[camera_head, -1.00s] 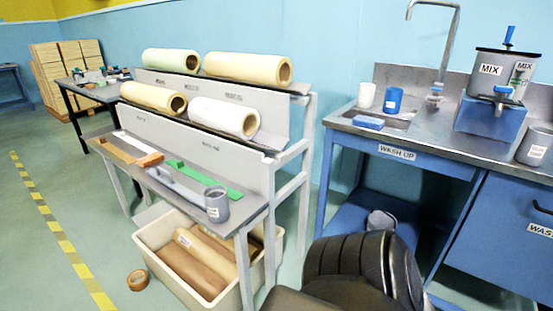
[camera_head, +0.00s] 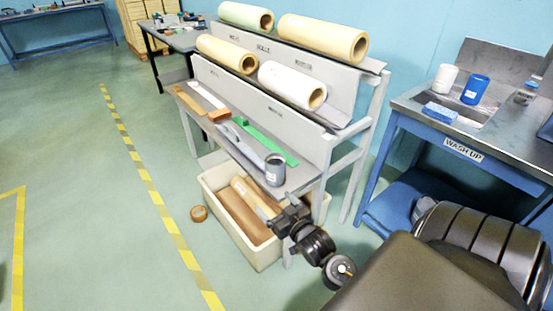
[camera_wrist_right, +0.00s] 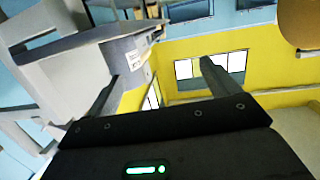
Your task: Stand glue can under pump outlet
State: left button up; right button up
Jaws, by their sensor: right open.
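The grey glue can (camera_head: 275,169), with a small white label, stands upright at the near right end of the rack's lower shelf. My right gripper (camera_head: 284,214) is in front of and below that shelf end, apart from the can. In the right wrist view its two fingers are spread with a gap between them (camera_wrist_right: 160,78). A grey labelled shape, likely the can (camera_wrist_right: 128,50), shows beyond the left finger there. The pump outlet is not in the current head view. My left gripper is not in view.
The shelf (camera_head: 302,180) also holds a green strip (camera_head: 262,142). A cream bin (camera_head: 262,255) with brown rolls stands under the rack. The wash-up bench (camera_head: 450,134) at right carries a white cup (camera_head: 445,78), a blue cup (camera_head: 475,90) and a blue sponge (camera_head: 440,112).

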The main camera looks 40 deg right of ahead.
jog(key=w+d+r+m+t+h+p, duration=0.1)
jog(key=w+d+r+m+h+p, duration=0.2)
jog(key=d, duration=0.5)
jog(key=n+b, duration=0.1)
send_near(272, 156)
jog(key=shift+w+d+r, duration=0.15)
jog(key=shift+w+d, duration=0.35)
jog(key=shift+w, duration=0.3)
jog(key=shift+a+x, duration=0.15)
jog(key=shift+x, duration=1.05)
jog(key=shift+a+x, duration=0.1)
jog(key=shift+x, duration=1.05)
jog(key=shift+w, duration=0.35)
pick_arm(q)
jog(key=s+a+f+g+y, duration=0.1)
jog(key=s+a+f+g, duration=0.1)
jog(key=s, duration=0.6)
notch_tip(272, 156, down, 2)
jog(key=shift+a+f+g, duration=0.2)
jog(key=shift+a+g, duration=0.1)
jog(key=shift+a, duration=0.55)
pick_arm(e)
jog(key=shift+c, duration=0.3)
jog(key=c, duration=1.1)
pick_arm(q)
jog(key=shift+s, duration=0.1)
pick_arm(e)
jog(key=shift+c, duration=0.2)
